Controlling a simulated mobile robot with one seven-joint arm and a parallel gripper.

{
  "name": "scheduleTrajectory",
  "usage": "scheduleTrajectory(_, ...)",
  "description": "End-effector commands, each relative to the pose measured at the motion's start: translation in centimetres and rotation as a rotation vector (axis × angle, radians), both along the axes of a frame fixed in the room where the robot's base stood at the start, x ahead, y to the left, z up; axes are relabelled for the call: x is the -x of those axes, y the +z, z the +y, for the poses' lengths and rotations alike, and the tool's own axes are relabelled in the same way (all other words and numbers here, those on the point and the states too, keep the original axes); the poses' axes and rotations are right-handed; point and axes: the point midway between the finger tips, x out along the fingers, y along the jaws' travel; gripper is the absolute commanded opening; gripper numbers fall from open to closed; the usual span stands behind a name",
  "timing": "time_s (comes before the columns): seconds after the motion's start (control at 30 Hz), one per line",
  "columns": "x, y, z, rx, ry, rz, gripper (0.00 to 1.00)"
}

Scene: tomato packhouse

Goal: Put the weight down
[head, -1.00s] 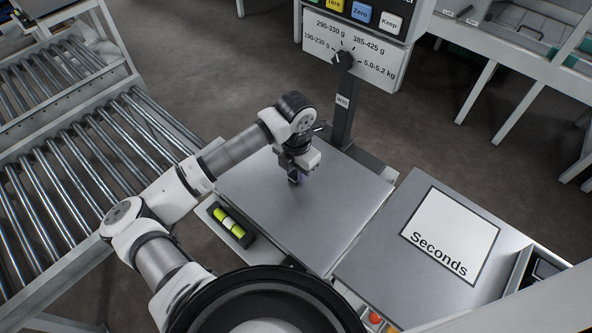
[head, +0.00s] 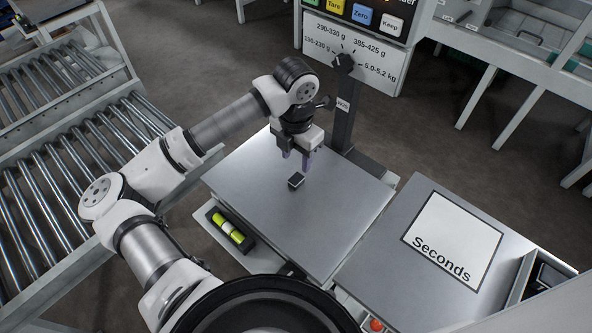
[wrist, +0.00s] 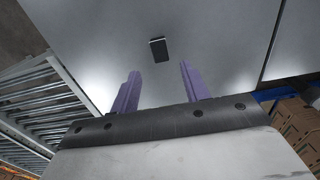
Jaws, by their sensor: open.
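The weight, a small dark block (head: 296,181), stands on the bare metal scale plate (head: 330,222) near its middle. My gripper (head: 297,163) is just above and behind it, open and empty, with its purple fingers apart. In the wrist view the weight (wrist: 159,49) lies beyond the fingertips of my gripper (wrist: 159,78), between their lines and not touched by them.
A post with a dial (head: 344,63) rises at the plate's back edge. A level vial holder (head: 230,230) sits at its left front. A panel marked Seconds (head: 415,215) adjoins on the right. Roller conveyors (head: 90,130) run at the left.

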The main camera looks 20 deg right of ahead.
Motion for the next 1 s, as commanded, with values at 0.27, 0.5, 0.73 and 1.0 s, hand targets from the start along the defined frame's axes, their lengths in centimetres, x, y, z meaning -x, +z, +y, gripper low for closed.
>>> scheduleTrajectory(0.27,0.0,3.7,0.0,0.0,0.0,-0.002,0.46)
scheduleTrajectory(0.5,0.0,4.2,0.0,0.001,0.0,0.001,0.46)
scheduleTrajectory(0.73,1.1,6.2,-2.6,0.157,-0.039,0.018,0.46)
scheduleTrajectory(1.0,7.5,22.1,-9.5,0.972,-0.217,0.08,0.46)
